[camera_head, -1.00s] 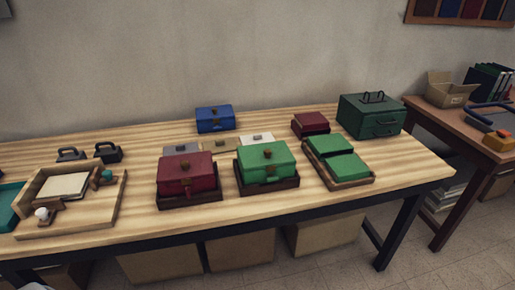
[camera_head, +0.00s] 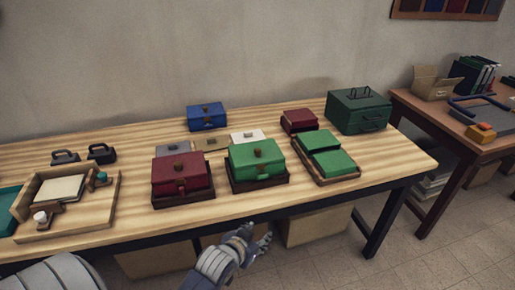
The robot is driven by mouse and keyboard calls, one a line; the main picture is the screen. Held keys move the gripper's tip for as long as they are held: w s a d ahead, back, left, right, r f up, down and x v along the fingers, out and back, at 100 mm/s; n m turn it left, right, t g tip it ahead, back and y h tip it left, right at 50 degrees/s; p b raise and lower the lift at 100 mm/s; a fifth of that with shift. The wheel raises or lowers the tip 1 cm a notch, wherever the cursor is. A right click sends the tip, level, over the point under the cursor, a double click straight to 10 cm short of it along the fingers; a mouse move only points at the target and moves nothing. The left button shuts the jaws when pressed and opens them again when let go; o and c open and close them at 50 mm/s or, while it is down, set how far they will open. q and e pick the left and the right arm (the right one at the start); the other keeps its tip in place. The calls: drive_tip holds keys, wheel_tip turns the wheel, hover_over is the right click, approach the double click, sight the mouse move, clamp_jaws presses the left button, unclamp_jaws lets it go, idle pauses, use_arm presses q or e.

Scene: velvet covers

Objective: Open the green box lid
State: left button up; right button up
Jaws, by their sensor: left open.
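The green box (camera_head: 257,163) sits in a dark tray near the front middle of the wooden table. My left gripper (camera_head: 265,238) is open and empty, in front of and below the table's front edge, apart from the box. My right gripper is not in view.
A red box (camera_head: 182,174) stands just left of the green box. A tray of green panels (camera_head: 325,156) lies to its right. A blue box (camera_head: 207,116), small blocks and a dark green case (camera_head: 359,110) stand behind. The table's front strip is clear.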

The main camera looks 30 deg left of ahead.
use_arm(q)
drive_tip(key=w+a+r+n+t+y, duration=0.1)
drive_tip(key=w+a+r+t, duration=0.2)
drive_tip(key=w+a+r, duration=0.3)
drive_tip(key=n+t+y, duration=0.2)
drive_tip(key=t+y, duration=0.1)
drive_tip(key=t, duration=0.1)
approach(257, 152)
drive_tip(key=p+x, duration=0.1)
drive_tip(key=x, duration=1)
drive_tip(key=shift+a, duration=0.1)
clamp_jaws()
